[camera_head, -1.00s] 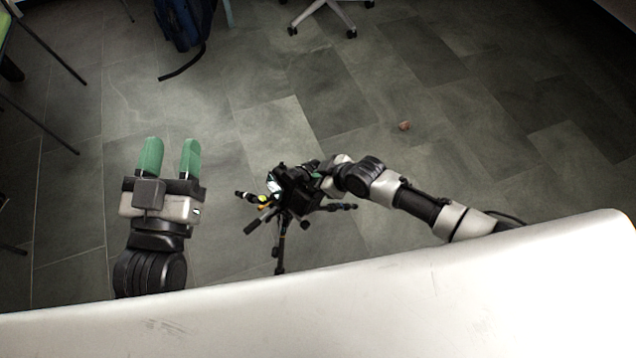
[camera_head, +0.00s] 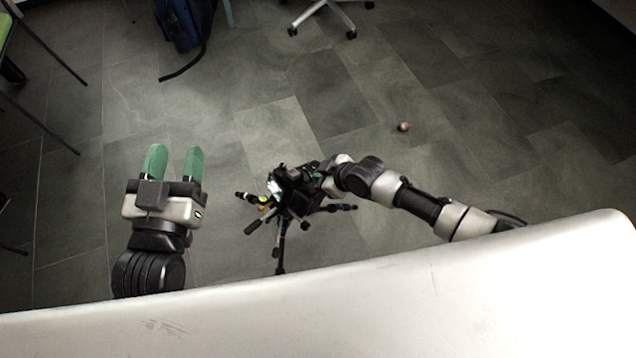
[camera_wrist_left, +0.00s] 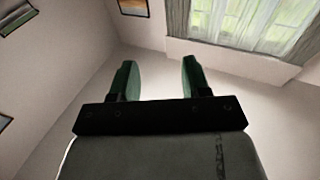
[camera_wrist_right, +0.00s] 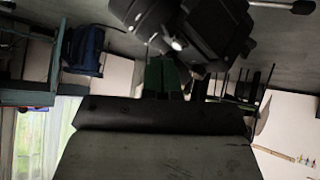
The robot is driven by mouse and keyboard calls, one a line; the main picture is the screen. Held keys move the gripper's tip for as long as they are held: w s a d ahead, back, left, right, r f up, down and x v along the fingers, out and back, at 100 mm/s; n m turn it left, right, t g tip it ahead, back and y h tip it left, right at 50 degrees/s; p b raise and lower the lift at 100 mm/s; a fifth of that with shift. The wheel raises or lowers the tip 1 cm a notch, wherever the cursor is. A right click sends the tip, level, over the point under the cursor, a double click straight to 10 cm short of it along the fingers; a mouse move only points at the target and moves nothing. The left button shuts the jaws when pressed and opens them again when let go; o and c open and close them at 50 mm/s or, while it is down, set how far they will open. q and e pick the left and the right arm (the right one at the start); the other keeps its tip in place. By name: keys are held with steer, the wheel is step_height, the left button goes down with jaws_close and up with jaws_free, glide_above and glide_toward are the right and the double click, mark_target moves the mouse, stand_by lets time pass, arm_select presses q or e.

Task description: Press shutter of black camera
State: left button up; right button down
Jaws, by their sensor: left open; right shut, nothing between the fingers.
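The black camera (camera_head: 296,193) sits on top of a dark tripod (camera_head: 281,244) in the middle of the head view. It also shows large at the top of the right wrist view (camera_wrist_right: 205,28), upside down. My right gripper (camera_head: 318,176) reaches in from the right and is at the camera's right side. In the right wrist view its green fingers (camera_wrist_right: 163,76) are shut together close to the camera body; I cannot tell whether they touch it. The shutter button is not clearly visible. My left gripper (camera_head: 172,163) is open and empty, well left of the camera.
A white surface edge (camera_head: 330,310) spans the bottom of the head view. A blue backpack (camera_head: 183,24) and a chair base (camera_head: 328,14) stand at the back. A small reddish ball (camera_head: 403,127) lies on the floor. The floor around the tripod is clear.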

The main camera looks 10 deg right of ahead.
arm_select(q)
steer(key=shift+f+g, duration=0.4)
arm_select(e)
steer(key=shift+r, duration=0.2)
steer(key=shift+d+r, duration=0.1)
arm_select(q)
steer(key=s+a+f+g+y+p, duration=0.2)
steer(key=s+f+g+p, duration=0.1)
steer(key=f+g, duration=0.5)
steer(key=shift+s+a+f+y, duration=0.2)
steer(key=shift+s+a+y, duration=0.2)
steer(key=shift+s, duration=0.2)
arm_select(e)
steer(key=r, duration=0.1)
steer(key=w+d+r, duration=0.1)
steer(key=r, duration=0.2)
steer(key=shift+w+d+r, duration=0.15)
steer(key=shift+d, duration=0.15)
